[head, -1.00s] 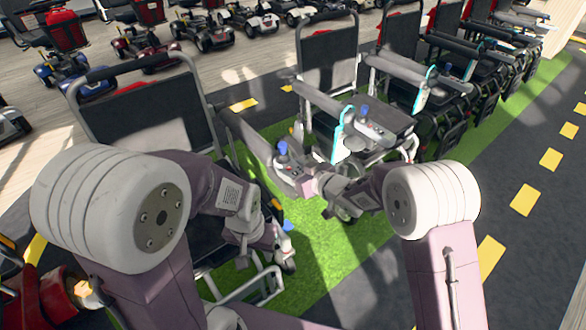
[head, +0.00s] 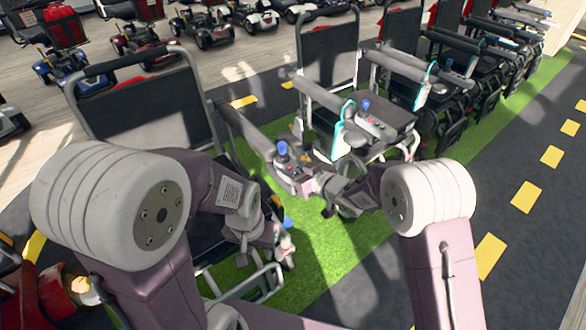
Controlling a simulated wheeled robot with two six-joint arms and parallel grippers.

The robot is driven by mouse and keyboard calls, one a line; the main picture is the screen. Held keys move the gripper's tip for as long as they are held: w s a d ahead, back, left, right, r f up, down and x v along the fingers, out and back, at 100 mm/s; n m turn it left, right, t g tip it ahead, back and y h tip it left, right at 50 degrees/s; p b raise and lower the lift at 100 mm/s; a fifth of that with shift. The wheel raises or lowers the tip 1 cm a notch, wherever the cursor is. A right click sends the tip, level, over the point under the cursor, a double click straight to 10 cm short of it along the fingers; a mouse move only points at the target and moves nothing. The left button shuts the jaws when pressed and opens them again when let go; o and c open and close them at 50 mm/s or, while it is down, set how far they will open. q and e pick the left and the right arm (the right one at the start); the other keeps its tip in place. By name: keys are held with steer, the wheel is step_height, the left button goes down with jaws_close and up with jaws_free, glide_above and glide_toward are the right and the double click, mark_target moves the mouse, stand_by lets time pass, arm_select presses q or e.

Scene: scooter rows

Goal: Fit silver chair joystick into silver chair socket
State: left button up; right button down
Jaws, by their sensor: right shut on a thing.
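The silver chair (head: 150,108) is the nearest wheelchair, with a black backrest and grey tube frame. Its armrest (head: 243,128) runs toward the joystick (head: 286,168), a grey and black unit with a blue knob. My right gripper (head: 309,185) is shut on the joystick from the right and holds it upright by the armrest's front end. The socket is hidden there, so I cannot tell whether the joystick is seated. My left gripper (head: 279,238) is lower, over the front of the chair. Its fingers are too small and overlapped to read.
A second wheelchair (head: 328,60) with teal trim and its own blue-knobbed joystick (head: 373,121) stands close behind my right gripper. More wheelchairs and scooters (head: 200,25) line the back. The green strip (head: 330,250) in front is mostly clear.

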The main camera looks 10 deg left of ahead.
steer(key=shift+r, duration=0.1)
stand_by(0.3)
steer(key=c, duration=0.5)
jaws_free()
steer(key=p+v, duration=0.2)
steer(key=v, duration=0.6)
steer(key=shift+r, duration=0.1)
steer(key=shift+s+d+r+p, duration=0.15)
steer(key=shift+s+d+p, duration=0.15)
steer(key=shift+d, duration=0.05)
